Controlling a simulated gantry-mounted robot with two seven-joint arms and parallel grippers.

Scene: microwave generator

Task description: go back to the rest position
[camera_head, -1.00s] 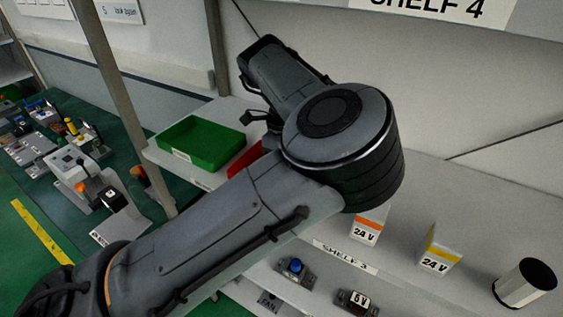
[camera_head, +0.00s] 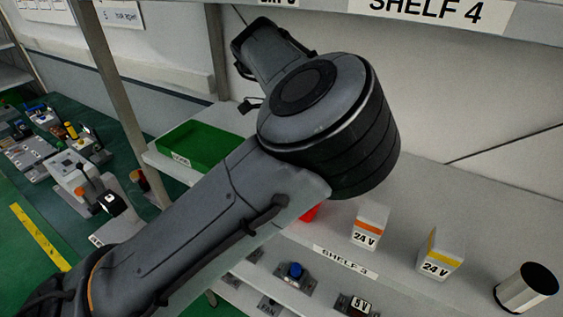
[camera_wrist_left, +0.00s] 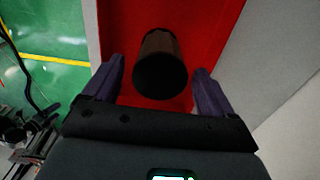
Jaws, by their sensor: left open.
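My left gripper (camera_wrist_left: 160,66) is open in the left wrist view, its two dark purple fingers apart. A dark brown cylinder (camera_wrist_left: 160,62) with a black end shows between and beyond the fingers, inside a red bin (camera_wrist_left: 118,22). I see no finger touching it. In the head view my left arm crosses the middle and hides most of the red bin (camera_head: 311,211); only a small red patch shows below the arm. My right gripper is in neither view.
A green bin (camera_head: 205,147) stands on the shelf left of my arm. Two 24 V boxes (camera_head: 369,225) (camera_head: 440,254) and a metal cylinder (camera_head: 526,288) stand to the right. Small parts, including a blue-button one (camera_head: 294,272), lie on a lower shelf. A green bench (camera_head: 60,165) is at left.

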